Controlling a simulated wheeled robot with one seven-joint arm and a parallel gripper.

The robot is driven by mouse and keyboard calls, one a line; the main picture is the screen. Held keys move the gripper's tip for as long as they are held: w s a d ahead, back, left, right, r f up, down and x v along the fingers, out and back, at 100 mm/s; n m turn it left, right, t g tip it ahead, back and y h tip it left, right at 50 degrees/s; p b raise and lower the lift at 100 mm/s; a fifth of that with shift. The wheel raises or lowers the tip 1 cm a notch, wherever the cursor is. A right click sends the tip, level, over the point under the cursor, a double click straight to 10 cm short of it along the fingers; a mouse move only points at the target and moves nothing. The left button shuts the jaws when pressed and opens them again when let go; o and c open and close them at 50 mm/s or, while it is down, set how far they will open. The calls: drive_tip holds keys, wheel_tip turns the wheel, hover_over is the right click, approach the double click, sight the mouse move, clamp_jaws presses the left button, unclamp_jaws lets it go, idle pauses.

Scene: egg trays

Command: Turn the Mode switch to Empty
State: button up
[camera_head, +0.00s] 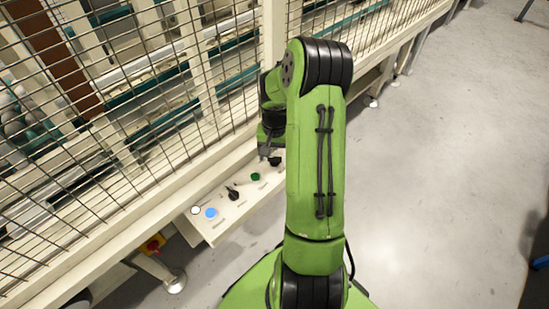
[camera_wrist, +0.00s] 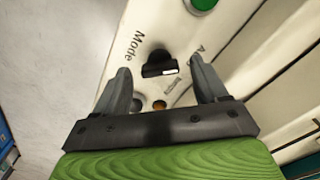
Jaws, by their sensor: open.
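The Mode switch (camera_wrist: 157,64) is a black knob on a cream panel, with the printed word "Mode" beside it in the wrist view. Another label starting with "A" is partly visible to its right; the small print near it is too blurred to read. My gripper (camera_wrist: 160,72) is open, with one grey finger on each side of the knob in the picture; I cannot tell whether either touches it. In the head view, my gripper (camera_head: 270,148) is over the far end of the control panel (camera_head: 215,232), partly hidden by my arm.
A green button (camera_wrist: 204,3) sits beyond the switch; it also shows in the head view (camera_head: 255,177). A blue button (camera_head: 211,213), a white button (camera_head: 196,210) and another black switch (camera_head: 233,194) share the panel. Wire mesh fencing (camera_head: 150,110) rises behind.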

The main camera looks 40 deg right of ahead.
drive_tip(key=shift+f, duration=0.35)
drive_tip(key=shift+c, duration=0.3)
drive_tip(key=shift+r, duration=0.1)
drive_tip(key=c, duration=1)
